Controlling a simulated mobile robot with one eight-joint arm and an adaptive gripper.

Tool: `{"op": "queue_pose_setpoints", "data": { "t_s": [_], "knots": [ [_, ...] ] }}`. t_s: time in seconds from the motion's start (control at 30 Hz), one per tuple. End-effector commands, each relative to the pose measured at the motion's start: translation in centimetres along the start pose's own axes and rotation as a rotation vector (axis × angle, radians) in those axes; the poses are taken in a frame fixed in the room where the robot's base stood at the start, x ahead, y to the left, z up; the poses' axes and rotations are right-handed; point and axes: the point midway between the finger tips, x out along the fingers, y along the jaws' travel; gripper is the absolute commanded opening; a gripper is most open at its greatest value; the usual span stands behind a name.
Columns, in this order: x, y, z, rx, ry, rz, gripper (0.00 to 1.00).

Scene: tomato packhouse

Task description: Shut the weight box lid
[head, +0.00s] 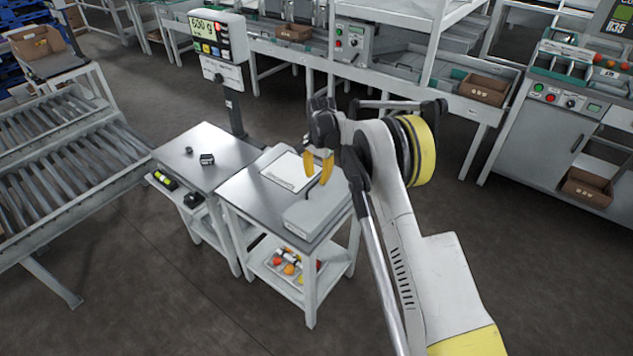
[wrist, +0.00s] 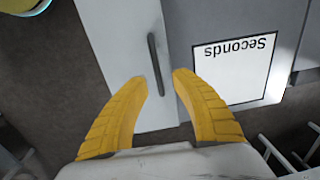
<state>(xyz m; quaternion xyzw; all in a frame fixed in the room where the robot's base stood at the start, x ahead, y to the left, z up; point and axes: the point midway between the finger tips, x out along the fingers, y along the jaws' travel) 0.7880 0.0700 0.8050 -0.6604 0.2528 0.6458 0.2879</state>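The weight box (head: 313,212) is a pale grey box at the front right of a small steel-topped table. Its lid (wrist: 122,42) shows in the wrist view as a plain pale panel with a dark bar handle (wrist: 156,64) along its right side. I cannot tell clearly whether the lid is fully down. My gripper (head: 317,177) hangs above the box with its yellow fingers pointing down. In the wrist view my gripper (wrist: 160,77) is open and empty, with its fingertips apart on either side of the handle's near end; contact is not clear.
A white card marked "Seconds" (wrist: 235,68) lies beside the box. A second table (head: 190,165) to the left carries a small black block (head: 207,159), with a scale display (head: 217,38) behind. Fruit (head: 288,268) sits on the lower shelf. Roller conveyors (head: 70,150) stand left; floor is clear in front.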

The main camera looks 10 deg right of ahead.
Motion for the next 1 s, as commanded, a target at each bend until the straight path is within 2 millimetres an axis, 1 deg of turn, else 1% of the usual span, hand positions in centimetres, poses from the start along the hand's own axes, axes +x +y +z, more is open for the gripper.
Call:
{"op": "queue_pose_setpoints", "data": {
  "t_s": [0.03, 0.2, 0.3, 0.4, 0.57, 1.0],
  "knots": [
    [-1.3, 0.0, 0.0, 0.0, 0.0, 0.0, 0.3],
    [-5.1, 0.0, 0.0, 0.0, 0.0, -0.001, 0.3],
    [-6.9, -0.1, 0.0, 0.0, 0.0, -0.001, 0.3],
    [-8.2, -0.1, 0.0, -0.001, 0.0, -0.001, 0.3],
    [-9.1, -0.1, 0.0, -0.001, 0.0, -0.002, 0.3],
    [-9.3, 0.0, 0.1, -0.003, 0.001, -0.002, 0.3]
  ]
}}
